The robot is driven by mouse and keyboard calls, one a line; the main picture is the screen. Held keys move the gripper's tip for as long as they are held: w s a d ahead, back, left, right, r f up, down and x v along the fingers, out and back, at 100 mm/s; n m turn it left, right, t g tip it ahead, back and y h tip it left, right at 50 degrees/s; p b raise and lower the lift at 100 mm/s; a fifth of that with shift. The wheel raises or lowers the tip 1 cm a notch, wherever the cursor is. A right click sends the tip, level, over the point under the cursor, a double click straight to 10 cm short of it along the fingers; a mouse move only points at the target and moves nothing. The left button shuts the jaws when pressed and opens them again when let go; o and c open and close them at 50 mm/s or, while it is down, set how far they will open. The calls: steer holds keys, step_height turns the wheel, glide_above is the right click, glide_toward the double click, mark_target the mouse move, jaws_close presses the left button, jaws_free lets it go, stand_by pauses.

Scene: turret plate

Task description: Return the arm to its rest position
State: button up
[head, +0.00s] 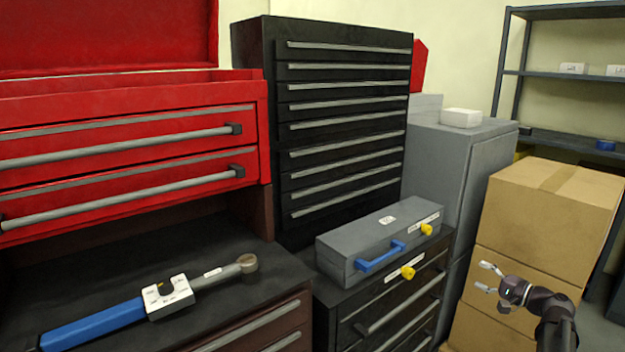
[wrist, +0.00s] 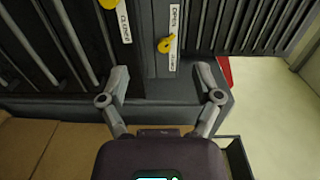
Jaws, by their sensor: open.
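My gripper (head: 488,277) is at the lower right of the head view, in front of the stacked cardboard boxes. Its fingers are spread apart with nothing between them.
A torque wrench (head: 165,297) with a blue grip lies on the dark worktop at left, below a red tool chest (head: 130,150). A tall black drawer cabinet (head: 340,120) stands behind. Cardboard boxes (head: 545,220) are stacked at right, near my arm. Grey shelving (head: 560,75) stands behind them.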

steer(key=s+a+f+n+g+h, duration=0.15)
steer(key=a+f+g, duration=0.3)
steer(key=a, duration=0.45)
steer(key=s+a+f+n+g, duration=0.1)
steer(key=a+f+n+g, duration=0.2)
steer(key=a+f, duration=0.45)
steer(key=s+a+f+n+g+h, duration=0.55)
steer(key=s+a+h, duration=0.45)
steer(key=s+a, duration=0.35)
step_height(320, 180, up, 22)
steer(key=p, duration=2.3)
steer(key=shift+d+r+g, duration=0.15)
steer(key=shift+d+g, duration=0.1)
steer(key=shift+g, duration=0.05)
steer(key=shift+y, duration=0.25)
steer(key=shift+c, duration=0.2)
steer(key=c, duration=0.3)
